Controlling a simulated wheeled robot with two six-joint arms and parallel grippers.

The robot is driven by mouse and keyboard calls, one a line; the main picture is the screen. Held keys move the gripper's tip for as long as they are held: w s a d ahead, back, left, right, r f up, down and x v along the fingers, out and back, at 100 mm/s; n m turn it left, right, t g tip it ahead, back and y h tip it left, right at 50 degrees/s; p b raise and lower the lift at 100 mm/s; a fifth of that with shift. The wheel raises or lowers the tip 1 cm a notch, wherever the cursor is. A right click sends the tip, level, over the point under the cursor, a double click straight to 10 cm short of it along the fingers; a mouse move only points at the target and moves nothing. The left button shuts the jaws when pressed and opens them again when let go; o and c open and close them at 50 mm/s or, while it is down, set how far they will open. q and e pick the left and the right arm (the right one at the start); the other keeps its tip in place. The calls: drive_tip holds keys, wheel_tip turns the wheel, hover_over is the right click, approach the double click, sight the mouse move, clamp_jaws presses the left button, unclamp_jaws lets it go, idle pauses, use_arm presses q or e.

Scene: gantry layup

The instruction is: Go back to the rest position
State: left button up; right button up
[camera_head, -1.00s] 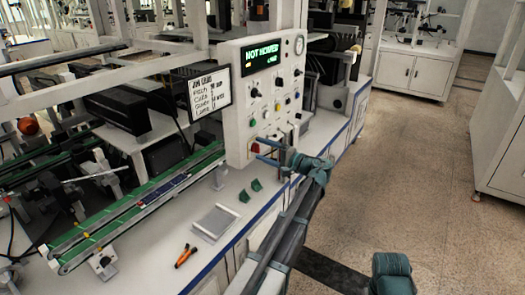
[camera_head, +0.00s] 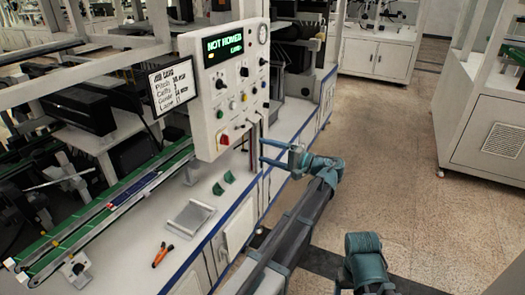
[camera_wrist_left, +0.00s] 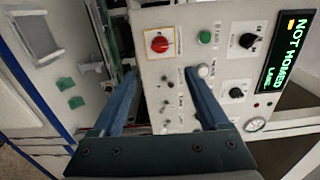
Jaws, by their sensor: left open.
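My left gripper (camera_head: 264,151) is open and empty, at the lower right of the white control panel (camera_head: 208,128). Its two blue fingers point left in the head view, with the tips over the panel's lower right edge; whether they touch anything cannot be told there. In the left wrist view the open fingers (camera_wrist_left: 160,74) stand apart in front of the panel, with nothing between them. The panel's red knob (camera_wrist_left: 159,44) and green button (camera_wrist_left: 205,37) show beyond the fingers. The panel's display (camera_head: 223,48) reads NOT HOMED.
A conveyor with green edges (camera_head: 95,217) runs along the bench at the left. A grey tray (camera_head: 190,216), two green pieces (camera_head: 223,183) and orange-handled pliers (camera_head: 162,254) lie on the white bench top. White cabinets (camera_head: 378,58) stand behind. The floor at the right is clear.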

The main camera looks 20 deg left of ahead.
idle(0.3)
use_arm(q)
drive_tip(key=s+d+f+m+h+p, duration=0.2)
drive_tip(key=s+d+f+h+p, duration=0.1)
drive_tip(key=s+d+f+h, duration=0.8)
drive_tip(key=s+d+f+g+h+p, duration=0.1)
drive_tip(key=s+d+f+h, duration=0.4)
drive_tip(key=s+d, duration=0.7)
drive_tip(key=s+p, duration=0.1)
drive_tip(key=s, duration=0.2)
drive_tip(key=shift+s+f+m+h, duration=0.15)
drive_tip(key=shift+s+m+h, duration=0.25)
drive_tip(key=shift+d, duration=0.1)
drive_tip(key=shift+c, duration=0.3)
